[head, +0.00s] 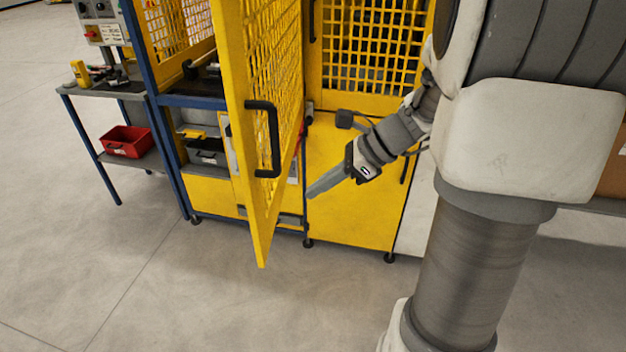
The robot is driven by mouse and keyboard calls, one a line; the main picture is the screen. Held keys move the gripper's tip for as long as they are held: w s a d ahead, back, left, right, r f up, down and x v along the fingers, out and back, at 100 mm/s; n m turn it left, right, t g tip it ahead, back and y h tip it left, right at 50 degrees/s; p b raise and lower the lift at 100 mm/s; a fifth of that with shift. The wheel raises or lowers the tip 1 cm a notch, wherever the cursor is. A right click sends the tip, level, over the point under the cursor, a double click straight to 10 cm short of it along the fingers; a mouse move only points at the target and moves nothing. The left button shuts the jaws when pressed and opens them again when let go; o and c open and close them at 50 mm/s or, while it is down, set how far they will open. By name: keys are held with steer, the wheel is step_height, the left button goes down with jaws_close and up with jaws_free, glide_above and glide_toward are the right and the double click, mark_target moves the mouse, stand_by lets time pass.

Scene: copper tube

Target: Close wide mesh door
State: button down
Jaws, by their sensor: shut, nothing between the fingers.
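The wide mesh door (245,120) is yellow with a mesh upper part and stands open, swung out toward me from the blue-framed machine. Its black handle (268,140) faces me on the near side. My gripper (310,195) is shut and empty. It appears just right of the door's lower part, in front of the machine's yellow lower panel. I cannot tell whether it touches the door. The machine's opening behind the door is partly hidden by it.
A second yellow mesh door (365,60) with a solid lower panel (350,190) is on the right. A side table (105,92) with tools and a red bin (127,141) stands at left. The concrete floor (200,300) in front is clear.

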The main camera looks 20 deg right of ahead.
mark_target(261, 210)
steer(key=x, duration=0.3)
steer(key=r+x, duration=0.1)
steer(key=x, duration=0.2)
steer(key=a+x, duration=0.1)
steer(key=x, duration=0.1)
steer(key=shift+w+a, duration=0.4)
steer(key=shift+w, duration=0.15)
steer(key=shift+w+a+f, duration=0.1)
steer(key=shift+w+a, duration=0.15)
steer(key=shift+a, duration=0.2)
steer(key=shift+a, duration=0.1)
